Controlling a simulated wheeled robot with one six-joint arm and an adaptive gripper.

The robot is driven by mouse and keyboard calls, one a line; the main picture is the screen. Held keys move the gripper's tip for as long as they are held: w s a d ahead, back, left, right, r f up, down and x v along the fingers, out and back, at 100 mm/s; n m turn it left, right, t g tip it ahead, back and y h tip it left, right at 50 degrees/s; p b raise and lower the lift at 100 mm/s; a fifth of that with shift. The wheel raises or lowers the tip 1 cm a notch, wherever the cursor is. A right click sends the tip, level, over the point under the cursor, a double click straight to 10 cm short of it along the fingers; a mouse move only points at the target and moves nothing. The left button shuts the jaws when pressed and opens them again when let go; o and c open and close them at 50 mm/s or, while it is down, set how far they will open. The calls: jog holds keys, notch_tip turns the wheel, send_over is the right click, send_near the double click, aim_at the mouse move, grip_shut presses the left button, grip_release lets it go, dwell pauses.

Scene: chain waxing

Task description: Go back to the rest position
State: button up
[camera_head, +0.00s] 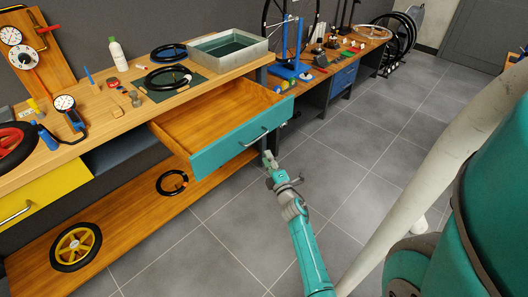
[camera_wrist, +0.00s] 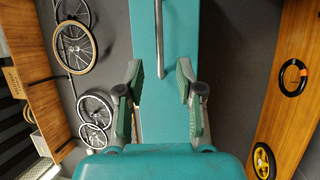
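My gripper (camera_head: 284,176) is in front of the open teal drawer (camera_head: 226,143), just below its metal handle (camera_head: 254,138) in the head view. In the wrist view, my gripper (camera_wrist: 160,88) has its two fingers spread apart with nothing between them. The teal drawer front (camera_wrist: 190,40) fills the middle of that view, and the handle (camera_wrist: 160,40) runs beyond the fingertips, apart from them. The drawer is pulled out and looks empty inside.
The workbench (camera_head: 125,118) holds a metal tray (camera_head: 222,46), a white bottle (camera_head: 118,54) and gauges. A lower shelf (camera_head: 125,238) carries a yellow wheel (camera_head: 76,246) and a black ring (camera_head: 172,183). The grey tiled floor (camera_head: 390,135) to the right is clear.

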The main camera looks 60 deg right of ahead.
jog(key=shift+s+a+f, duration=0.1)
jog(key=shift+s+a, duration=0.2)
jog(key=shift+s, duration=0.1)
dwell(0.3)
jog(key=s+a+f+m+y, duration=0.1)
jog(key=s+a+y, duration=0.15)
jog(key=a, duration=0.65)
jog(key=s+a+f+m+y, duration=0.15)
jog(key=s+a, duration=0.25)
jog(key=a, duration=0.5)
jog(key=s+a+f+m+y, duration=0.1)
jog(key=s+a+m, duration=0.15)
jog(key=a, duration=0.75)
jog(key=s+a+r+m+y, duration=0.1)
jog(key=s+a+r+y, duration=0.1)
jog(key=s+a+r, duration=0.2)
jog(key=s+a+r+m+g+y, duration=0.1)
jog(key=s+a+r, duration=0.3)
jog(key=s, duration=0.6)
jog(key=s+a+r+m+y, duration=0.2)
jog(key=s+a+r+y, duration=0.1)
jog(key=s+a+r, duration=0.2)
jog(key=shift+s+a+m+y, duration=0.4)
jog(key=shift+s+a, duration=0.6)
jog(key=shift+a, duration=0.1)
